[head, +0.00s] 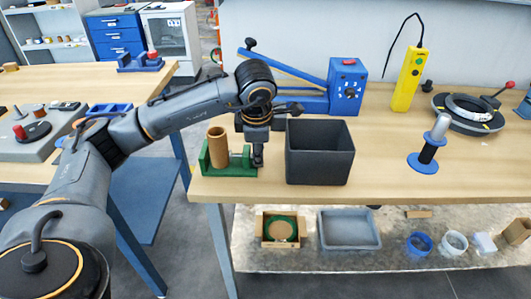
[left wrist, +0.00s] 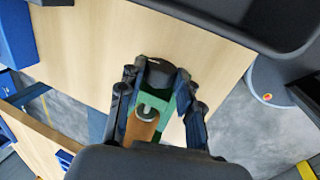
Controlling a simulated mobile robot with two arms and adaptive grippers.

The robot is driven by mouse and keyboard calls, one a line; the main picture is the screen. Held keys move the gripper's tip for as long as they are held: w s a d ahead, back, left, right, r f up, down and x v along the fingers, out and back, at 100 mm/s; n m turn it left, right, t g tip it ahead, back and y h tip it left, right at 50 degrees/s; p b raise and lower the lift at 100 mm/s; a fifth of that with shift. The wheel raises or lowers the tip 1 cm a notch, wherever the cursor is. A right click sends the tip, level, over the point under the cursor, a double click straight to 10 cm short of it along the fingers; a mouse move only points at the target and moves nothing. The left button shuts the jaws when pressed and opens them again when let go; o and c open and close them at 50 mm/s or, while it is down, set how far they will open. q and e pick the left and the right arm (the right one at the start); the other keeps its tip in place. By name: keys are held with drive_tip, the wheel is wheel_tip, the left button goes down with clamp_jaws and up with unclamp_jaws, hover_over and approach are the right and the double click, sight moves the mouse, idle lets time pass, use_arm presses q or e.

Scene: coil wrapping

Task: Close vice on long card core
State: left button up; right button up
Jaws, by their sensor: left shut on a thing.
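The green vice (head: 230,170) sits at the front left corner of the workbench. The long card core (head: 217,147), a brown tube, stands upright between its jaws; I cannot tell whether the movable jaw touches it. My left gripper (head: 257,161) reaches down at the right end of the vice and is shut on its dark handle. In the left wrist view the dark round handle (left wrist: 160,72) lies between the fingers (left wrist: 158,82), with the green vice (left wrist: 153,101) and the brown core (left wrist: 137,130) beside it. My right gripper is not in view.
A dark open bin (head: 320,169) stands just right of the gripper. Behind are a blue lever machine (head: 346,88) and a yellow handheld device (head: 409,80). A blue-based spindle (head: 423,163) stands further right. The bench's front edge is close to the vice.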

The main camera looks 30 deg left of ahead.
use_arm(q)
drive_tip(key=g+p, duration=0.1)
drive_tip(key=p, duration=0.1)
drive_tip(key=g+h+p, duration=0.1)
drive_tip(key=p, duration=0.1)
drive_tip(key=shift+w+a+r+h, duration=0.1)
drive_tip(key=shift+w+r+h, duration=0.15)
drive_tip(key=shift+r+h, duration=0.1)
drive_tip(key=shift+w+a+f+g+p, duration=0.1)
drive_tip(key=shift+f+g+p, duration=0.15)
drive_tip(key=shift+g+p, duration=0.35)
drive_tip(key=shift+f, duration=0.1)
drive_tip(key=shift+w+r+g+h+p, duration=0.1)
drive_tip(key=shift+r+g+h+p, duration=0.15)
drive_tip(key=shift+g+h+p, duration=0.5)
drive_tip(key=shift+w+a+f+g+h+p, duration=0.25)
drive_tip(key=shift+g+h+p, duration=0.2)
drive_tip(key=shift+g, duration=0.3)
drive_tip(key=shift+d, duration=0.1)
